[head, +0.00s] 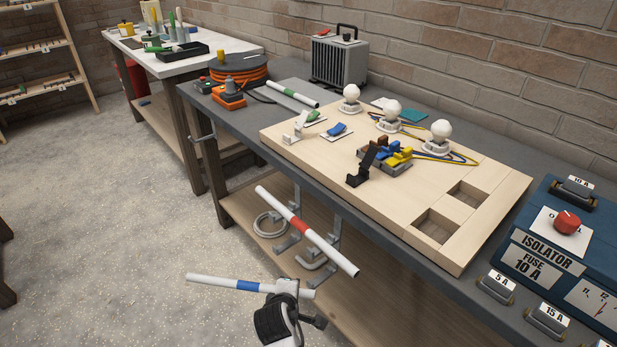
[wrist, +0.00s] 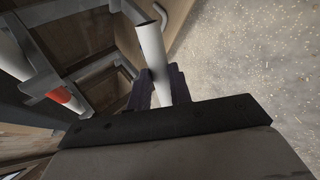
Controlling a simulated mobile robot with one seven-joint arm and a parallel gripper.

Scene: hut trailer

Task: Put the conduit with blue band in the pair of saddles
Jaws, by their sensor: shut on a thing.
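The conduit with blue band (head: 222,281) is a white tube with a blue ring, held roughly level in front of the bench, below its top. My gripper (head: 285,292) is shut on it near its right end. In the wrist view, my gripper (wrist: 158,88) has its dark fingers on both sides of the white conduit (wrist: 152,48); the blue band is hidden there.
A red-banded conduit (head: 325,250) rests on grey hooks (head: 333,228) at the bench front, close to my gripper. A green-banded conduit (head: 292,96) lies on the bench. The wooden board (head: 350,185) carries lamps, a blue lever, a terminal block and two square cut-outs.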

